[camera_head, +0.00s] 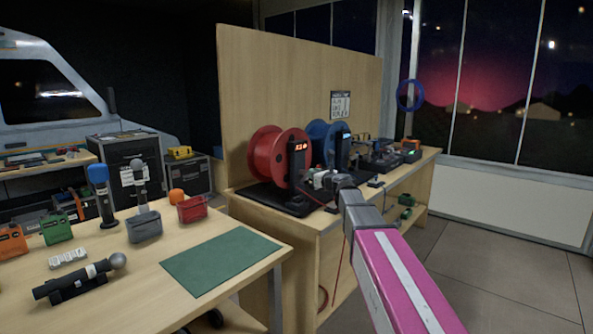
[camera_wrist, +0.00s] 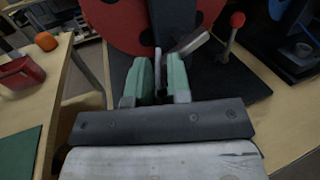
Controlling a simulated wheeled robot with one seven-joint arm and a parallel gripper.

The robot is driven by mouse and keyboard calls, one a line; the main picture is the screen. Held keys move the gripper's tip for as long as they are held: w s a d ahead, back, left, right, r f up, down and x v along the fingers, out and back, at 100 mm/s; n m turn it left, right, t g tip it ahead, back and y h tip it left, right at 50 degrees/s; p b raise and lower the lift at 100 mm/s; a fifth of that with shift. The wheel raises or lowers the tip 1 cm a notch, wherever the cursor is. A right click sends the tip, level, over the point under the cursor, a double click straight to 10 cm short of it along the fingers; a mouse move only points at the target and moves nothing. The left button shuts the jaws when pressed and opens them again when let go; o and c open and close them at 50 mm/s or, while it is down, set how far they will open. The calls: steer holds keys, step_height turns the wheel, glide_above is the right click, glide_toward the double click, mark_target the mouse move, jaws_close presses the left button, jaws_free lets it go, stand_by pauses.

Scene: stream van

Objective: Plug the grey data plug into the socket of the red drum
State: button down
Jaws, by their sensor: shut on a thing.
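The red drum (camera_head: 268,152) stands on a black base at the near end of the wooden bench, with a black post (camera_head: 298,160) in front of it. In the wrist view the red drum (camera_wrist: 112,22) fills the top behind the post. My gripper (camera_head: 322,181) reaches in low beside the post. Its green-padded fingers (camera_wrist: 160,82) are closed on a thin grey piece, the grey data plug (camera_wrist: 158,62), mostly hidden between the pads. The socket is not clearly seen, and I cannot tell whether the plug touches it.
A blue drum (camera_head: 320,137) stands just behind the red one. A red-knobbed lever (camera_wrist: 237,20) rises right of my fingers. A red cable (camera_head: 337,262) hangs off the bench front. A table with microphones and a green mat (camera_head: 220,260) is at left.

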steer(key=a+r+n+g+y, duration=0.2)
steer(key=a+g+y, duration=0.1)
steer(key=a, duration=0.4)
steer(key=shift+a+n+g+y, duration=0.2)
steer(key=shift+n+g+y, duration=0.1)
steer(key=shift+n+y, duration=0.15)
steer(key=shift+s, duration=0.15)
steer(key=shift+f, duration=2.3)
steer(key=shift+f, duration=1.25)
steer(key=c, duration=1)
jaws_free()
steer(key=shift+d, duration=0.1)
